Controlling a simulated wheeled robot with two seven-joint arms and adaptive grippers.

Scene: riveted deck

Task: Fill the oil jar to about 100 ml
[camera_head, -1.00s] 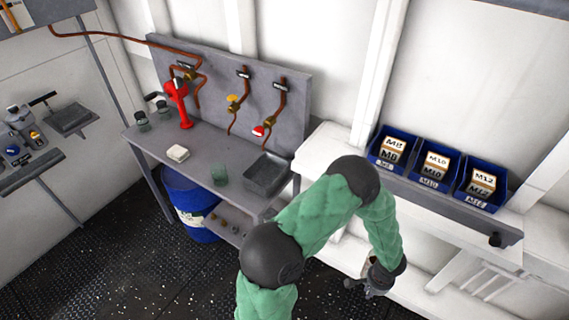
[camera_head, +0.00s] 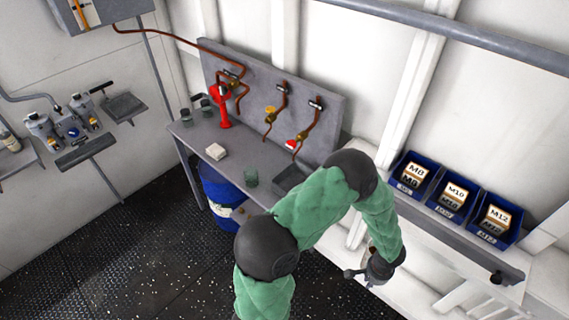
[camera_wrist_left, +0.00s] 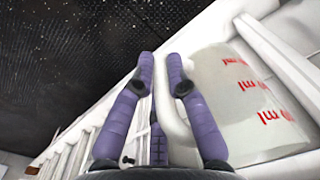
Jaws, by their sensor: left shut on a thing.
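My left gripper (camera_head: 366,272) is at the end of the green arm, low in front of the white wall ledge. In the left wrist view its purple fingers (camera_wrist_left: 161,72) are shut on the pale handle of a translucent jar (camera_wrist_left: 235,105) with red ml marks. The jar looks tilted in that view, and I cannot make out any liquid level. In the head view the jar is mostly hidden by the gripper.
A blue drum (camera_head: 222,192) stands below. Blue bins (camera_head: 455,198) line the right ledge. The dark floor (camera_head: 130,250) is clear.

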